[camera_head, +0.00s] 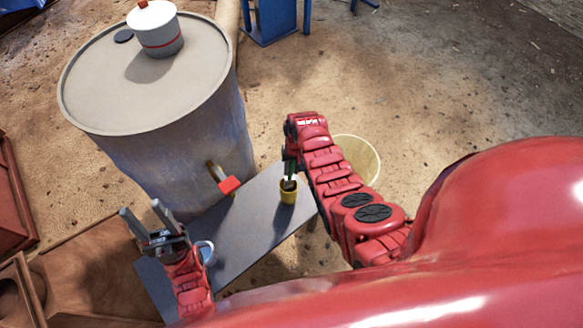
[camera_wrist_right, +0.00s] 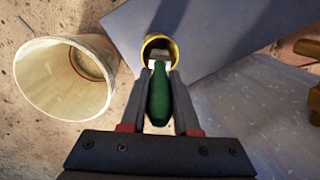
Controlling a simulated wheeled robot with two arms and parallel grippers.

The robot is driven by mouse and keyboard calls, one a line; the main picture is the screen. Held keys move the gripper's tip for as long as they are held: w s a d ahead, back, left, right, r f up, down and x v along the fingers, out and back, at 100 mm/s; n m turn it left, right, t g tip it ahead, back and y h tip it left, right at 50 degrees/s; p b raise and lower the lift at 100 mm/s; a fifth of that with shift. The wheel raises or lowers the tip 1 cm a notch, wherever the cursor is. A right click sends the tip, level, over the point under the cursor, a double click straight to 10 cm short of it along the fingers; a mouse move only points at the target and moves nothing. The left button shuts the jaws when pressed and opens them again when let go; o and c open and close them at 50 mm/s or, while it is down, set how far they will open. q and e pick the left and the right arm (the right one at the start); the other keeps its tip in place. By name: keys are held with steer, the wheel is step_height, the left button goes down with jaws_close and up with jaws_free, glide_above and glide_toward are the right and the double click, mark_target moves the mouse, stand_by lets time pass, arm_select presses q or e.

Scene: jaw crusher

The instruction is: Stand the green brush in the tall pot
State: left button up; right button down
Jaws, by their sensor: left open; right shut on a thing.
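The green brush (camera_wrist_right: 158,98) is between the fingers of my right gripper (camera_wrist_right: 160,76), which is shut on its green part. It also shows in the head view (camera_head: 289,170), roughly upright above the yellow pot (camera_head: 288,197). The pot stands on the grey table. In the right wrist view, the brush's pale end overlaps the mouth of the pot (camera_wrist_right: 150,40); how deep it reaches is hidden. My right gripper in the head view (camera_head: 290,158) is partly hidden by its own arm. My left gripper (camera_head: 142,213) is open and empty over the table's left end.
The narrow grey table (camera_head: 240,225) also holds a pale mug (camera_head: 207,252) near my left arm. A lidded pot (camera_head: 158,35) stands on the drum. A cream bucket (camera_head: 365,155) stands behind my right arm.

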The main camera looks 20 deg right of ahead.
steer(key=shift+f+b, duration=2.05)
steer(key=shift+f, duration=0.85)
steer(key=c, duration=0.6)
jaws_free()
steer(key=shift+r, duration=0.15)
